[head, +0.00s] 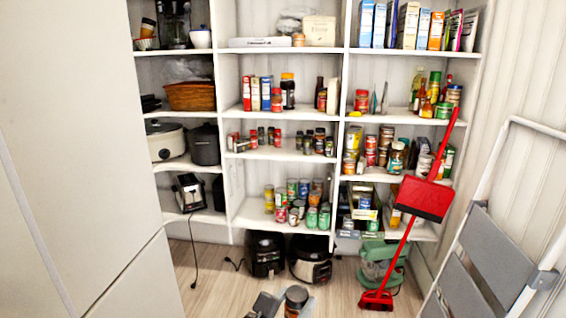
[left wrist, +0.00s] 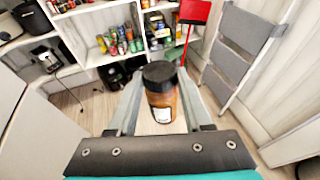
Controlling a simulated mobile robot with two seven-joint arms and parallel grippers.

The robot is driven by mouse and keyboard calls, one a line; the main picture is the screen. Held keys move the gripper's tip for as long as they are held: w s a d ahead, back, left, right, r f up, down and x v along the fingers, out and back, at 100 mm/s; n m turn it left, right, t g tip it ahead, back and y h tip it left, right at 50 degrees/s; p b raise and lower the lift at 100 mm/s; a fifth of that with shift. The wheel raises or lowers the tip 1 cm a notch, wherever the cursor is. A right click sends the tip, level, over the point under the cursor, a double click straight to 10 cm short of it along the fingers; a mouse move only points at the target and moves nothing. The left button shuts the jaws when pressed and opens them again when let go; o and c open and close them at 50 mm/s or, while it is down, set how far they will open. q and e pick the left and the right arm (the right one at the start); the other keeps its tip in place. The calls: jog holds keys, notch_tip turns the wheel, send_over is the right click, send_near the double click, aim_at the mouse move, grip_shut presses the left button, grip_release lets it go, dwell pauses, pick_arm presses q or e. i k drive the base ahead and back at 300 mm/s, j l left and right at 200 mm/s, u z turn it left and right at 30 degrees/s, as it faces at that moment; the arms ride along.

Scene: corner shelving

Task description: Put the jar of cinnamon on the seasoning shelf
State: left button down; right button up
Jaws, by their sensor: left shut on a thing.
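The jar of cinnamon (head: 296,300), with a dark lid and reddish-brown contents, is at the bottom middle of the head view. In the left wrist view the jar (left wrist: 161,103) stands upright between the fingers, and part of a white label shows. My left gripper (head: 280,304) is shut on the jar, in front of the shelving and below the shelves in the picture. The fingers also show in the left wrist view (left wrist: 160,88). The shelf with small spice jars (head: 262,153) is in the middle column, with several jars standing at its left, middle and right. My right gripper is not in view.
A shelf of cans (head: 250,217) lies below the spice jars. Black cookers (head: 266,254) stand on the floor. A red broom and dustpan (head: 424,198) lean at the right, beside a folded step ladder (head: 478,245). Bare shelf shows along the spice shelf's front edge.

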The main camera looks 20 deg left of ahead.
aim_at(263, 153)
jog(key=i+u, duration=0.35)
jog(key=i, duration=0.25)
jog(key=i+l+u, duration=0.1)
jog(key=i+u, duration=0.25)
jog(key=i, duration=0.25)
jog(key=i+u, duration=0.3)
jog(key=i, duration=0.3)
jog(key=i+l+u, duration=0.1)
jog(key=i+u, duration=0.2)
jog(key=i, duration=0.3)
jog(key=i+z, duration=0.35)
jog(key=i+j+z, duration=0.2)
jog(key=z, duration=0.65)
